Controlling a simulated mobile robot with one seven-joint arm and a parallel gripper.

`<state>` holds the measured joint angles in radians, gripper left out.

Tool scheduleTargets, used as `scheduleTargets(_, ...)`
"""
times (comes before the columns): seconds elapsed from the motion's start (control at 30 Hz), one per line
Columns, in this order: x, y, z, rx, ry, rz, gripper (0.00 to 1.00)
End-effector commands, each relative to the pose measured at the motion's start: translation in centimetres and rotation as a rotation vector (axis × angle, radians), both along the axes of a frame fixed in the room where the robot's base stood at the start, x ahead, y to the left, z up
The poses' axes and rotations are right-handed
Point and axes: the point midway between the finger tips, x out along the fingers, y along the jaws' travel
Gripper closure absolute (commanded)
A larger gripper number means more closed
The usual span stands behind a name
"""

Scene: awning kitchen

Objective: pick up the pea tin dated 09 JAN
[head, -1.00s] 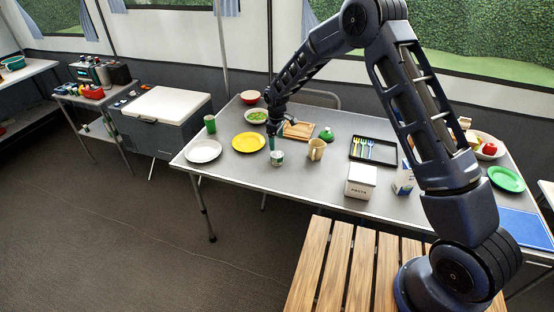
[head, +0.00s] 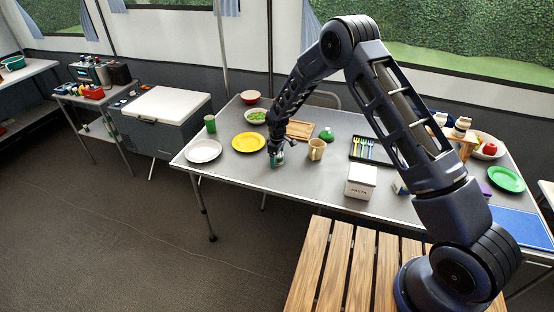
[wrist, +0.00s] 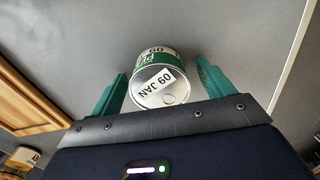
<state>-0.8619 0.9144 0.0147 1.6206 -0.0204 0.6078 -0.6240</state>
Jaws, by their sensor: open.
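The pea tin (wrist: 150,74) has a green and white side label and a pale lid with a white sticker reading 09 JAN, seen upside down in the wrist view. It stands on the grey table (head: 240,178). My gripper (wrist: 160,84) is open, with its green fingers on either side of the tin and visible gaps between them and it. In the head view, my gripper (head: 276,158) is low at the tin, which it mostly hides.
A tan mug (head: 316,150) stands just right of the tin, and a yellow plate (head: 248,142) lies to its left. A white plate (head: 203,151), wooden board (head: 300,130) and white box (head: 361,182) are farther off. Table in front of the tin is clear.

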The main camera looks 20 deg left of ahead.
Motion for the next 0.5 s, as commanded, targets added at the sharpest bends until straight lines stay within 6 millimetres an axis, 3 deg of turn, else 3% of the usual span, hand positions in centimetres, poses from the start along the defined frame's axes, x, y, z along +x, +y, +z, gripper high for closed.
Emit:
scheduleTargets(0.2,0.03,0.04,-0.02,0.001,-0.001,0.0,0.21)
scheduleTargets(0.43,0.03,0.03,0.0,0.001,-0.001,0.0,0.67)
scheduleTargets(0.5,0.04,0.04,0.02,0.001,-0.001,0.0,0.72)
